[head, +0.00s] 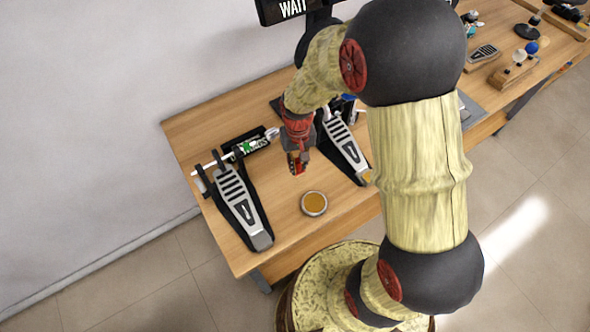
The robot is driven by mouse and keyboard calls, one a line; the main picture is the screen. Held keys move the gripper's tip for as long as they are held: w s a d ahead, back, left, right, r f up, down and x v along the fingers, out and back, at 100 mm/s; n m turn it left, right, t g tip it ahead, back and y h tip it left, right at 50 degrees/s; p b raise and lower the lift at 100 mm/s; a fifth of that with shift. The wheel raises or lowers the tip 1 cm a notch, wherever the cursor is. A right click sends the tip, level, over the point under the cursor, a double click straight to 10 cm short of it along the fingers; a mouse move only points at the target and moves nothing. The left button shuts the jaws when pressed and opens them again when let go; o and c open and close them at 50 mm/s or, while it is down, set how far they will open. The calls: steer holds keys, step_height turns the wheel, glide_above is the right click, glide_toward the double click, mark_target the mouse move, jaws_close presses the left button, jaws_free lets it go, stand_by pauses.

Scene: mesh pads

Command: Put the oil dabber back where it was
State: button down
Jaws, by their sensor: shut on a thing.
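My gripper (298,164) points down over the wooden table, between the two pedals. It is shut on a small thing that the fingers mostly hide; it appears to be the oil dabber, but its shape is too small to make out. A round open tin (314,203) with amber contents stands on the table, just in front of the gripper and a little to its right. The gripper looks apart from the tin.
A grey and black pedal (240,200) lies to the left and another pedal (343,140) to the right, partly behind my arm. The wooden table (285,235) is bare around the tin. A dark "WAIT" sign (291,9) is at the top. More items stand at far right.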

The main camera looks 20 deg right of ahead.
steer(key=shift+w+a+f, duration=0.25)
steer(key=shift+f, duration=0.15)
steer(key=shift+w+a+f+b, duration=0.15)
steer(key=shift+f+b, duration=0.3)
steer(key=shift+f, duration=1.3)
steer(key=shift+f, duration=0.2)
steer(key=c, duration=1.7)
jaws_free()
steer(key=shift+r, duration=0.1)
